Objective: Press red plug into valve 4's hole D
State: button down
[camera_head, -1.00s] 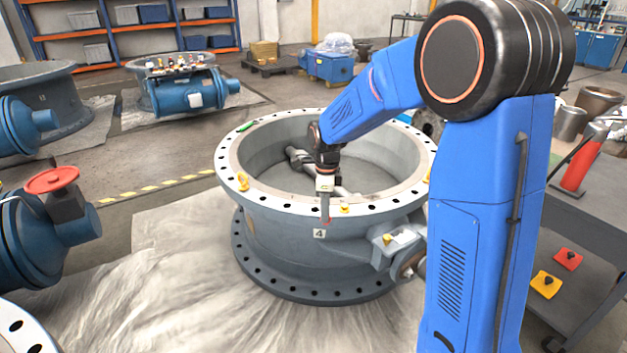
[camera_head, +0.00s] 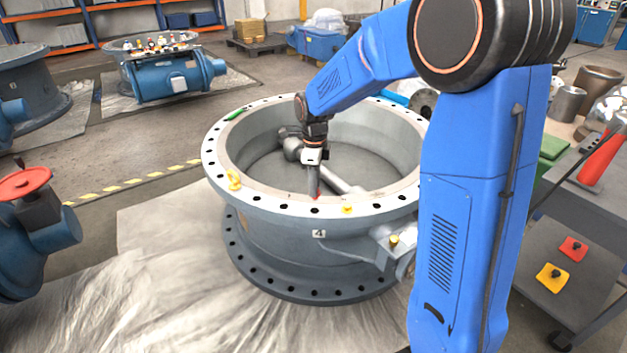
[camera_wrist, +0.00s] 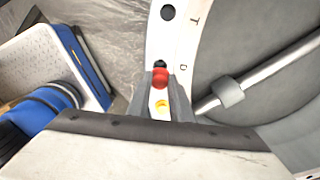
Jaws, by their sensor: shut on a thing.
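Valve 4 (camera_head: 270,228) is a large grey ring body with a pale, holed top flange and a "4" label (camera_head: 319,233) on its side. My gripper (camera_head: 314,192) points down at the near flange, shut on the red plug (camera_head: 316,197). In the wrist view the red plug (camera_wrist: 160,78) sits between the fingertips (camera_wrist: 162,88). A dark hole (camera_wrist: 160,65) shows just beyond it, partly covered, beside a letter D (camera_wrist: 182,66). I cannot tell whether the plug touches the flange. A yellow plug (camera_wrist: 161,105) shows nearer, between the fingers.
Another yellow plug (camera_head: 347,209) sits on the flange right of my gripper. A yellow item (camera_head: 234,180) and a green item (camera_head: 236,115) lie on the left rim. A grey cart (camera_head: 560,290) stands at right. A red handwheel valve (camera_head: 25,183) stands at left.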

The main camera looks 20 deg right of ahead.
jog(key=shift+f, duration=2.25)
jog(key=shift+f, duration=1.25)
dwell(0.4)
jog(key=c, duration=1)
grip_release()
jog(key=shift+r, duration=3)
